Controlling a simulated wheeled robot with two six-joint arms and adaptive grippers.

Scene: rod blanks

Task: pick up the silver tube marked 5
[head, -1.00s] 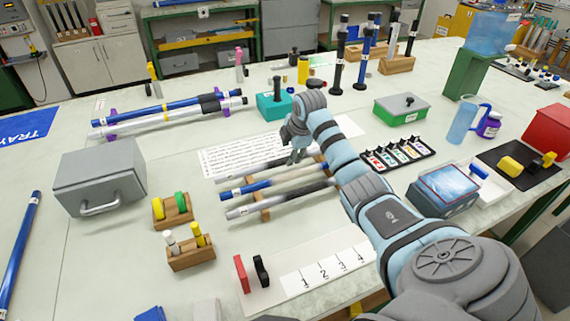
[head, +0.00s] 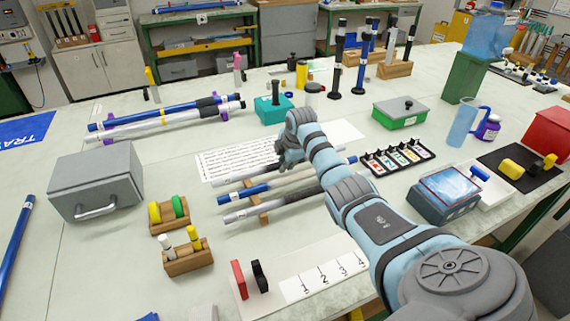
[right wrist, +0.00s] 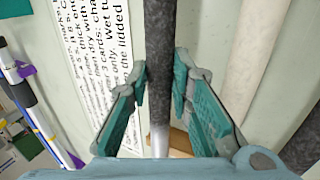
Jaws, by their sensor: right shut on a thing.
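Three tubes lie side by side on a low wooden rack (head: 263,217) in the middle of the table. The far one is a silver tube (head: 238,179) with a dark section; the middle tube (head: 243,195) is blue with a pale part; the near tube (head: 245,214) is silver with a dark end. Their end labels are too small to read. My right gripper (head: 281,167) is at the far tube. In the right wrist view its fingers (right wrist: 160,88) sit on both sides of the tube's dark section (right wrist: 160,35), shut on it. My left gripper is not in view.
A printed sheet (head: 235,160) lies behind the rack. Another rack of long tubes (head: 165,120) is at the back left. A grey box (head: 97,183), small wooden blocks (head: 188,259) and a numbered strip (head: 320,273) stand around. A card tray (head: 398,157) is to the right.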

